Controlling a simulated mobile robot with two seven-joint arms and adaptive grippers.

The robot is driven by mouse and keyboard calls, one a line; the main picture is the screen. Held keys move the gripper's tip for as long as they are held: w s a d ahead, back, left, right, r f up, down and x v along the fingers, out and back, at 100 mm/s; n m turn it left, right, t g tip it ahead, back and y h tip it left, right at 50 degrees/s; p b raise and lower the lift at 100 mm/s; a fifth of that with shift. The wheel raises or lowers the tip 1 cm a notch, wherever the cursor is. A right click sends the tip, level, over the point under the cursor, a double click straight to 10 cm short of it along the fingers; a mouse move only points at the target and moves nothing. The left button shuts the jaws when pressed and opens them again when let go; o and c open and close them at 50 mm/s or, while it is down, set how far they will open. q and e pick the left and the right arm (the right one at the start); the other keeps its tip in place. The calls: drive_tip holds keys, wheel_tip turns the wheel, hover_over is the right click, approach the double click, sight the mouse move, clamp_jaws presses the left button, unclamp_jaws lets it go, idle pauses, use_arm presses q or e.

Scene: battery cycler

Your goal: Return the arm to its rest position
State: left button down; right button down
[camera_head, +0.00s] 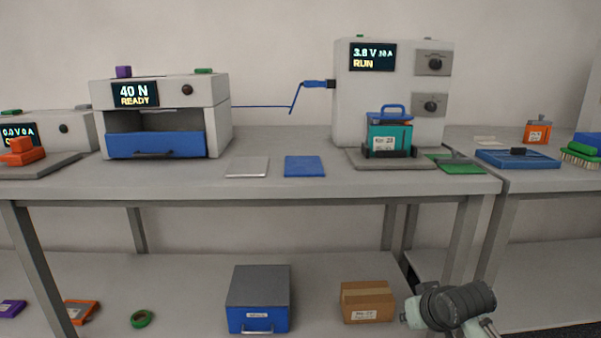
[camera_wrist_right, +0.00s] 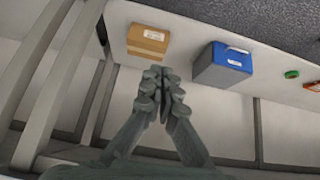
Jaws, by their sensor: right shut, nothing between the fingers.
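My right gripper (camera_wrist_right: 162,78) shows in the right wrist view with its two grey fingers closed together and nothing between them. It is apart from the lower-shelf items seen beyond it. In the head view, part of my right arm shows at the lower right, in front of the lower shelf and below the tabletop; the fingertips cannot be made out there. My left gripper is not in either view.
The workbench (camera_head: 270,183) holds a cycler (camera_head: 348,110) reading RUN, with a teal battery (camera_head: 375,135) before it, and a press (camera_head: 98,92) reading READY. Below are a cardboard box (camera_head: 368,300) and a blue drawer box (camera_head: 258,318). A table leg (camera_head: 462,235) stands near my right arm.

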use_arm(q)
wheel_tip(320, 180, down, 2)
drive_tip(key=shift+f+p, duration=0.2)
drive_tip(key=shift+p, duration=0.15)
use_arm(e)
drive_tip(key=s+d+f+g, duration=0.2)
drive_tip(key=s+f, duration=0.9)
drive_tip(key=s, duration=0.2)
drive_tip(key=s+d+f+g+h, duration=0.1)
drive_tip(key=s+d+f+g, duration=0.1)
drive_tip(key=s+f, duration=0.9)
drive_tip(key=s, duration=0.3)
drive_tip(key=shift+s+d+f+n+g+h, duration=0.25)
drive_tip(key=shift+d+f+n+g+h, duration=0.05)
drive_tip(key=shift+d+n+g, duration=0.1)
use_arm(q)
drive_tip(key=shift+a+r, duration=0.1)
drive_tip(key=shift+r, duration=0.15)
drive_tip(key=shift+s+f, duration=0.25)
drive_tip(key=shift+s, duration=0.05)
